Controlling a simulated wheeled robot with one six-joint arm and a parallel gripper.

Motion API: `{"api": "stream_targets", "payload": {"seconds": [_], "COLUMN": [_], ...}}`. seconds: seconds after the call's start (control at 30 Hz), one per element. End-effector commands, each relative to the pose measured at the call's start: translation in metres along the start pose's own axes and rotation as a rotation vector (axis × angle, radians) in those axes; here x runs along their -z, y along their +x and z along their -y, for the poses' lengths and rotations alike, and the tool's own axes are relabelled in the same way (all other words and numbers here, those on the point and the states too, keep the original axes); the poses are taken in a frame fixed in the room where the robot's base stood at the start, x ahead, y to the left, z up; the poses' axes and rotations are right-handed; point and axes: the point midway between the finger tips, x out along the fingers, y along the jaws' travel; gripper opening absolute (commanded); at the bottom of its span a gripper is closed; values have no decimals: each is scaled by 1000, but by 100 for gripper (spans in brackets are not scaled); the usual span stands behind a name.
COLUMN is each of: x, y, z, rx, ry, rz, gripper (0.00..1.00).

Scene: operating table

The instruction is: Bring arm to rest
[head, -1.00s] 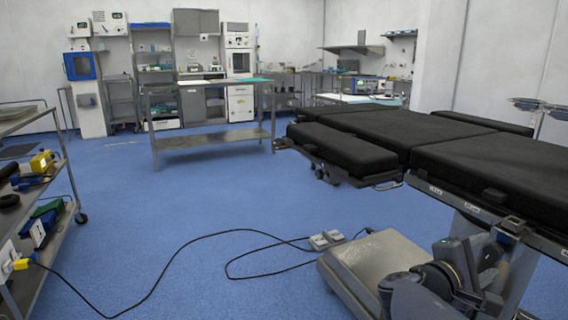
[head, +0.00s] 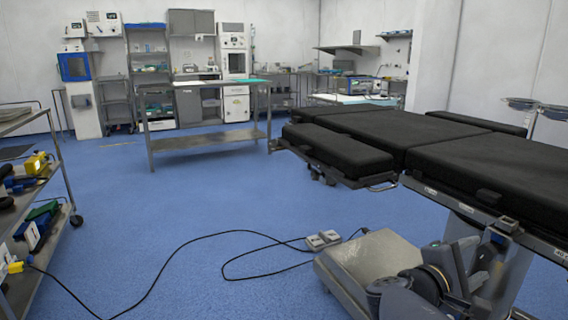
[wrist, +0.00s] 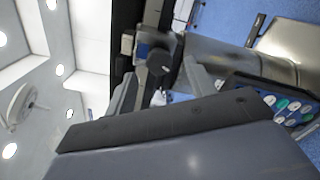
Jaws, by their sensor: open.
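My gripper (wrist: 160,88) shows in the wrist view as two grey fingers standing apart beyond a dark bar. The fingers are open, and I see nothing held between them. The wrist view is tilted, with ceiling lights on its left and blue floor at its upper right. The gripper's fingers cannot be made out in the head view.
The black-padded operating table (head: 470,165) fills the right, above a metal base (head: 365,262). A cart (head: 70,180) stands at left. A steel table (head: 205,140) is farther back. A cable (head: 185,246) crosses the floor near a pedal (head: 322,240).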

Motion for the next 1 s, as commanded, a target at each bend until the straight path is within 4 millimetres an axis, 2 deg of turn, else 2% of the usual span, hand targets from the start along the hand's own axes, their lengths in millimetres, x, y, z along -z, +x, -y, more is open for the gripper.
{"api": "stream_targets", "payload": {"seconds": [0.3, 0.63, 1.0], "x": [0, 0, 0], "y": [-43, -77, -34], "z": [-2, -2, 2], "rx": [-3, -3, 3], "ry": [-1, -1, 1], "rz": [-4, -4, 5], "gripper": [52, 52, 52]}}
